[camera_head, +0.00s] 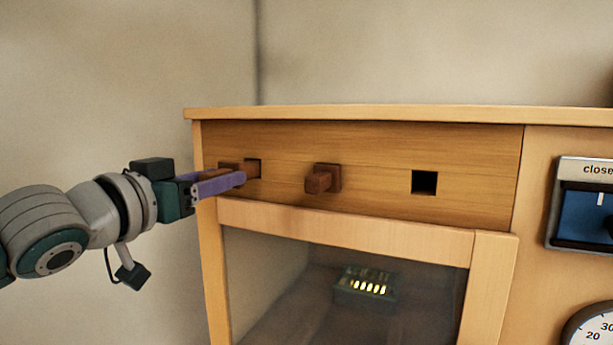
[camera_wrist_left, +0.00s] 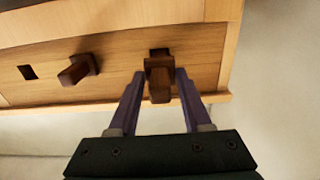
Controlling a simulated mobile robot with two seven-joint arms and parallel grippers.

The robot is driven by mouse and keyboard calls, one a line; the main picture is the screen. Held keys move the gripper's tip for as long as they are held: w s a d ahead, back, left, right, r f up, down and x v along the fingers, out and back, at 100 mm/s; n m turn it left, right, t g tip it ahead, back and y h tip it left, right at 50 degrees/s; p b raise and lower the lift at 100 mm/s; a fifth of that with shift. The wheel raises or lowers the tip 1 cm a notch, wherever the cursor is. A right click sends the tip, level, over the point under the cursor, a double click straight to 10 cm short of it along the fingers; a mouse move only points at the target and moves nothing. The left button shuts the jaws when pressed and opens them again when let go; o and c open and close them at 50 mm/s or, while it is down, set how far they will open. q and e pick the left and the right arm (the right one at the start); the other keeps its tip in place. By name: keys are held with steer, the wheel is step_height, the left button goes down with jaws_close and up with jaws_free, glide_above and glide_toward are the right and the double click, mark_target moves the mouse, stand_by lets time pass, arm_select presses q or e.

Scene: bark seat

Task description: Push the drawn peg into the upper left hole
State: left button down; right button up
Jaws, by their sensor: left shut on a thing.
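A dark brown wooden peg (camera_head: 230,166) is at the left end of the wooden front panel (camera_head: 380,150). My left gripper (camera_head: 239,176) is shut on it, with a purple finger on either side; the peg also shows in the left wrist view (camera_wrist_left: 160,78). The upper left hole (camera_head: 254,168) shows as a dark square right behind the peg; its dark opening also shows in the left wrist view (camera_wrist_left: 159,53). I cannot tell whether the peg's tip is inside it. My right gripper is not in view.
A second brown peg (camera_head: 322,179) sticks out of the panel's middle. An empty square hole (camera_head: 424,182) is to its right. Below is a glass front (camera_head: 290,265) with a small lit box (camera_head: 365,285) behind it. A blue switch (camera_head: 586,210) is at the right.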

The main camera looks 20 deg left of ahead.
mark_target(252, 167)
arm_select(q)
steer(key=shift+w, duration=0.3)
steer(key=shift+w+d+b, duration=0.1)
steer(key=shift+w+b, duration=0.2)
steer(key=shift+w, duration=0.05)
steer(key=shift+w+b, duration=0.4)
steer(key=shift+w, duration=0.65)
steer(key=shift+w+d, duration=0.1)
steer(key=shift+w, duration=0.2)
steer(key=shift+w+b, duration=0.3)
steer(key=shift+w, duration=0.1)
steer(key=shift+c, duration=1.3)
jaws_free()
steer(key=shift+s, duration=0.1)
